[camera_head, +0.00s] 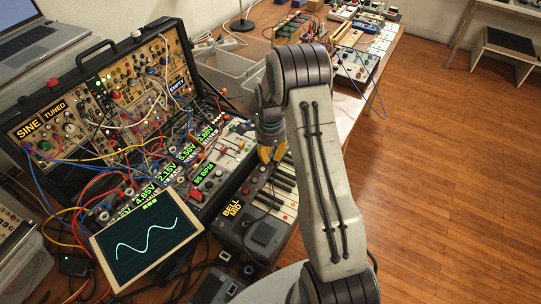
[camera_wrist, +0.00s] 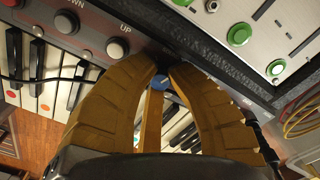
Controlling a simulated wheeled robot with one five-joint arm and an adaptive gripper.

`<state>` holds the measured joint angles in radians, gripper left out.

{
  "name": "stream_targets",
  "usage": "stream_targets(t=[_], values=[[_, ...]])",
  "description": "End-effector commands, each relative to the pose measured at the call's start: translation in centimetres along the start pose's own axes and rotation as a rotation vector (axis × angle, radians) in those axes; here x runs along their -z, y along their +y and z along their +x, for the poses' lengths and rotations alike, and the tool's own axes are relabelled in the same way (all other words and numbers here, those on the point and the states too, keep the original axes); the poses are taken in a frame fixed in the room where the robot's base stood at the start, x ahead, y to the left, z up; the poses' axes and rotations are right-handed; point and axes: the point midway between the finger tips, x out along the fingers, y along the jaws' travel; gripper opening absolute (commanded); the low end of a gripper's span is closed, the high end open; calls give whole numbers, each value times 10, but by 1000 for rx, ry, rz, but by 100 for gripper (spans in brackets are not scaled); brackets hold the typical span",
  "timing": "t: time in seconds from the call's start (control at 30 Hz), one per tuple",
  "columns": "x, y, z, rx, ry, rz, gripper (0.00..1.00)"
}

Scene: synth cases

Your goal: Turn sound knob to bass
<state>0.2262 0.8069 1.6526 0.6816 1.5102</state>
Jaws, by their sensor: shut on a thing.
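My gripper (camera_head: 268,158) is over the upper part of the small keyboard (camera_head: 284,203). In the wrist view, the tan fingers of my gripper (camera_wrist: 168,72) close around a small blue knob (camera_wrist: 159,82) with a light mark, which shows between the fingertips. The fingers hide part of it, so its exact setting cannot be read. The yellow sign (camera_head: 232,210) on the keyboard reads "BELL" and "MID". In the head view the knob is hidden by my gripper.
A synth case (camera_head: 108,98) with many patch cables and knobs stands at left, just beside the keyboard. A tilted screen (camera_head: 146,243) shows a wave. A grey panel with green knobs (camera_wrist: 238,34) is close to my fingers. Clear bins (camera_head: 228,68) stand behind.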

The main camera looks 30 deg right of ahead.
Motion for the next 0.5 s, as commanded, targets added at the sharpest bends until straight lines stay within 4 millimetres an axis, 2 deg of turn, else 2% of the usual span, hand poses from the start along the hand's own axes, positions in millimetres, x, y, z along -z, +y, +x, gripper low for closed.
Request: stream_targets(t=[0.17,0.47,0.5], values=[[0,0,2,0,0,-83,0],[0,0,1,-1,0,-92,0],[0,0,1,-1,0,-92,20]])
